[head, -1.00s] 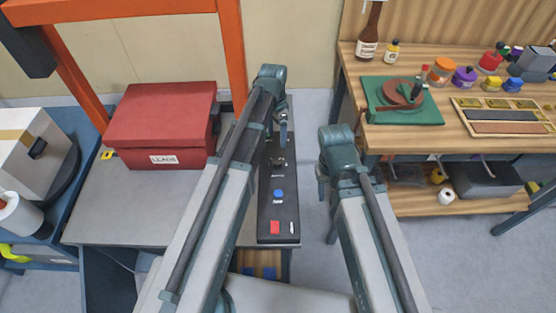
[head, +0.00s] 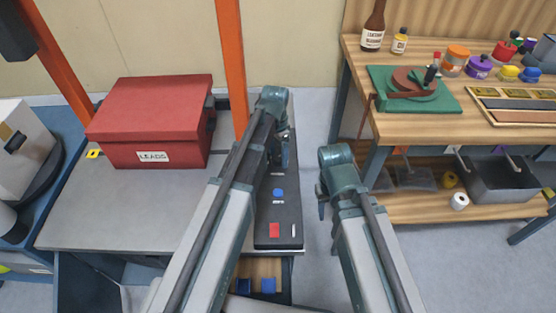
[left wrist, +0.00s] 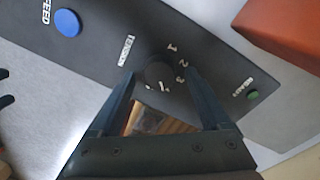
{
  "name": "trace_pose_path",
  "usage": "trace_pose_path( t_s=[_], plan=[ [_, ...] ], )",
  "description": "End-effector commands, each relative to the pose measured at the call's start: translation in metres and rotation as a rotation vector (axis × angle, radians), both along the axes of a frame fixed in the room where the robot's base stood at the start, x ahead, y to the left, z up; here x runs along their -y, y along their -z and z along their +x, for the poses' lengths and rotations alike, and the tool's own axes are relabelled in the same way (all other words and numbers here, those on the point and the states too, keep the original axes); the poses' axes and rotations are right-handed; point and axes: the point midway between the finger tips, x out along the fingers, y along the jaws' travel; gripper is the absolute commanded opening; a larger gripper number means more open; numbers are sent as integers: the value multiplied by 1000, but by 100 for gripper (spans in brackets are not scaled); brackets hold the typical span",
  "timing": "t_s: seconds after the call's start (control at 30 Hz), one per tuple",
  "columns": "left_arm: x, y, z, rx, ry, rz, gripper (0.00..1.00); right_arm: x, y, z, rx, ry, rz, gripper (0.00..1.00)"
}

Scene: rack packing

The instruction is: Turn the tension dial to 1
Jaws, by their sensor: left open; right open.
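The tension dial (left wrist: 158,76) is a dark round knob on the black control panel (left wrist: 110,40) in the left wrist view. The numbers 1, 2 and 3 are printed beside it, with a tension label on its other side. White marks show on the knob, but I cannot tell which number it points to. My left gripper (left wrist: 160,88) is open, its fingers on either side of the dial; I cannot tell if they touch it. In the head view my left gripper (head: 279,158) hides the dial. My right gripper (head: 322,207) is open and empty, right of the panel.
A blue feed button (left wrist: 67,22) and a green button (left wrist: 253,94) flank the dial. A red button (head: 274,230) lies at the panel's near end. A red box (head: 155,115) stands left of the panel. A wooden workbench (head: 410,150) stands at right.

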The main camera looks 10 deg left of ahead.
Motion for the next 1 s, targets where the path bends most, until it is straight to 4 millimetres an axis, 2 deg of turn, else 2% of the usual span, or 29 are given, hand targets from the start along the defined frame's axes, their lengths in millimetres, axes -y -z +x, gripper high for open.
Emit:
trace_pose_path(
  t_s=[0.27, 0.7, 1.0],
  plan=[
    [0, 1, 0, 0, 0, 0, 79, 0, 1, 0, 0, 0, 0, 50],
    [0, 1, 0, 0, 0, 0, 0, 0, 1, 0, 0, 0, 0, 50],
    [0, 1, 0, -1, -37, 0, 0, 0, 1, 0, 0, 0, 0, 50]
  ],
)
